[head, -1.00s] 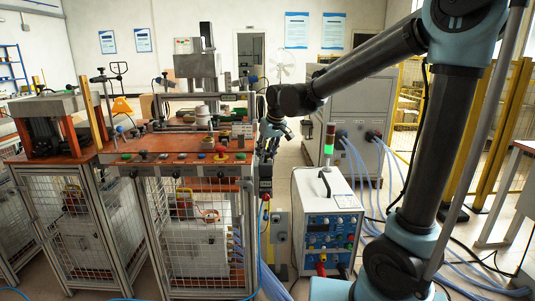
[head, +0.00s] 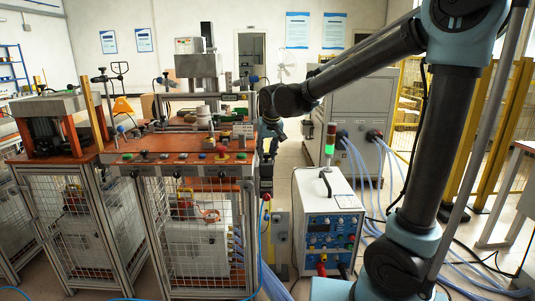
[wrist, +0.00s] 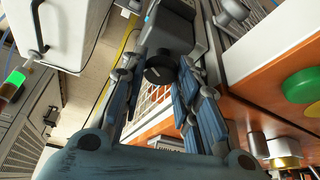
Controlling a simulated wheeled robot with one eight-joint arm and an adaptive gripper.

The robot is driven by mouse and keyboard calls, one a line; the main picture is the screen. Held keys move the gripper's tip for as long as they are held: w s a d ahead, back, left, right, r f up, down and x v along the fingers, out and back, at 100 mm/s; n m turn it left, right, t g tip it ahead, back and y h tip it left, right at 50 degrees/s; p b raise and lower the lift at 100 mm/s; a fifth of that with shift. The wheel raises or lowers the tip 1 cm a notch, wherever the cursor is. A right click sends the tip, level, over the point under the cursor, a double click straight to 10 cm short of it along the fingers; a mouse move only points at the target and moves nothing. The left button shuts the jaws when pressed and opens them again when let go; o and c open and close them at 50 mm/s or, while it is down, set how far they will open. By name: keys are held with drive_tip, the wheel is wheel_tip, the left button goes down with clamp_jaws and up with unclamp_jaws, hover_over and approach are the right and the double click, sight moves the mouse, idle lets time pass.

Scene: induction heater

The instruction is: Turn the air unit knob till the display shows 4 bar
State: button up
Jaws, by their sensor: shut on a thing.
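The air unit (wrist: 178,25) is a dark grey body with a round black knob (wrist: 160,70), seen at the top middle of the wrist view. My gripper (wrist: 163,76) has its blue-grey fingers on either side of the knob and is shut on it. In the head view my gripper (head: 270,138) is at the right end of the orange-topped bench, above the dark air unit (head: 265,180), and it partly hides that area. The knob is too small to make out there. No display reading can be made out in either view.
The orange bench (head: 185,158) with coloured buttons stands close beside my gripper; a green button (wrist: 302,85) shows in the wrist view. The white heater unit (head: 328,195) with a signal light stands to the right. Blue hoses (head: 360,165) run behind it.

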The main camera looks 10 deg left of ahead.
drive_tip(key=o, duration=1)
drive_tip(key=shift+w, duration=0.15)
drive_tip(key=shift+o, duration=0.2)
drive_tip(key=shift+r, duration=0.1)
drive_tip(key=v, duration=0.7)
drive_tip(key=shift+d+r, duration=0.2)
drive_tip(key=shift+r, duration=0.1)
